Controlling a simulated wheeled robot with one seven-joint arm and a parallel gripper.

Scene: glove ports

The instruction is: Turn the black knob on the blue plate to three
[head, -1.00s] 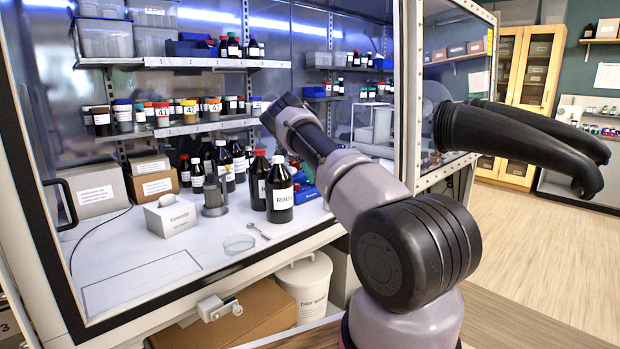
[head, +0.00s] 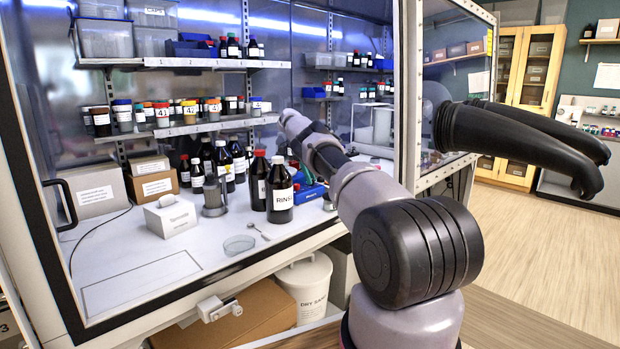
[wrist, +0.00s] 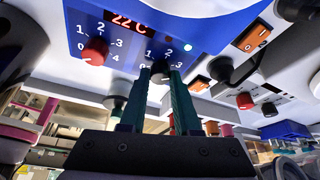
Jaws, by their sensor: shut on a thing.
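The blue plate (wrist: 215,22) fills the upper middle of the wrist view. It carries a red knob (wrist: 95,52) at left and a black knob (wrist: 160,73) to its right, with white digits around each. My gripper (wrist: 160,76) reaches up to the plate, and its two teal fingers are shut on the black knob, one on each side. The fingers hide part of the knob and some of its digits; 1, 2 and 3 show above it. I cannot tell where its pointer stands. In the head view my arm hides the plate and gripper.
Right of the plate, the wrist view shows an orange rocker switch (wrist: 252,36) and another red knob (wrist: 245,101). In the head view, a dark RINSE bottle (head: 279,190) stands left of my arm, and black gloves (head: 530,135) stick out at right.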

